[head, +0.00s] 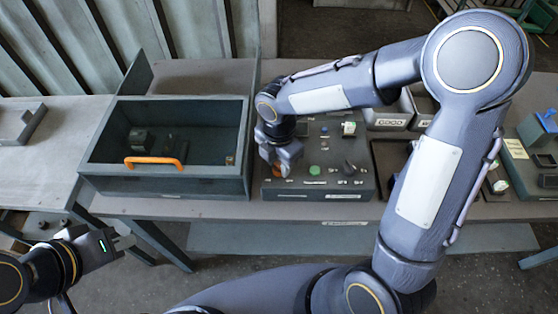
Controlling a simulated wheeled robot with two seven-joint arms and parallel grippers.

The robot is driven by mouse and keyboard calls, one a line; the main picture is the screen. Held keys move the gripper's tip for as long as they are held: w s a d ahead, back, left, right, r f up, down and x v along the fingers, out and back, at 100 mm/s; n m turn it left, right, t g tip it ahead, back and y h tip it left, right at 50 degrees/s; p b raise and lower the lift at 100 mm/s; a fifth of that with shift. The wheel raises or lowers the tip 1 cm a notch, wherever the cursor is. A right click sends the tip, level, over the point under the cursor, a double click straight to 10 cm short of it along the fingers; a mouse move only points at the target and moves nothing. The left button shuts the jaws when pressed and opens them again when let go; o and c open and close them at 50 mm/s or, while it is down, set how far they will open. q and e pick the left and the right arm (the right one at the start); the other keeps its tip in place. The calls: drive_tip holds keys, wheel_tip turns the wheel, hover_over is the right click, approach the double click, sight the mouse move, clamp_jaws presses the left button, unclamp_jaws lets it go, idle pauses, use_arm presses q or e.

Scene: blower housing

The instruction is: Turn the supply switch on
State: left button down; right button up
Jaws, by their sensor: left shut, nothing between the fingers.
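A dark grey control box (327,185) stands on the bench at the middle. Its top carries a green button (315,170), a black rotary knob (349,168), a white-topped part (349,128) and small labels too small to read. I cannot tell which control is the supply switch. My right gripper (280,168) points down over the box's left front, at an orange-red part mostly hidden beneath it. I cannot tell whether its fingers are open or touch that part. My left gripper (124,241) is shut and empty, low in front of the bench, away from the box.
An open dark housing (214,180) with an orange handle (153,162) stands left of the control box. Grey bins (388,120) and a dark tray (384,160) lie to the right, partly behind my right arm. Another device (540,150) is at far right.

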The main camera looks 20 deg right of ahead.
drive_tip(key=c, duration=0.5)
drive_tip(key=shift+m, duration=0.3)
drive_tip(key=m+b, duration=0.1)
drive_tip(key=m, duration=0.2)
drive_tip(key=shift+b, duration=0.35)
drive_tip(key=m+b, duration=0.1)
drive_tip(key=m, duration=0.4)
drive_tip(key=shift+b, duration=0.3)
drive_tip(key=m+b, duration=0.1)
drive_tip(key=m, duration=0.3)
drive_tip(key=shift+m, duration=0.3)
drive_tip(key=m+b, duration=0.1)
drive_tip(key=m, duration=0.3)
drive_tip(key=shift+m, duration=0.3)
drive_tip(key=shift+r, duration=0.1)
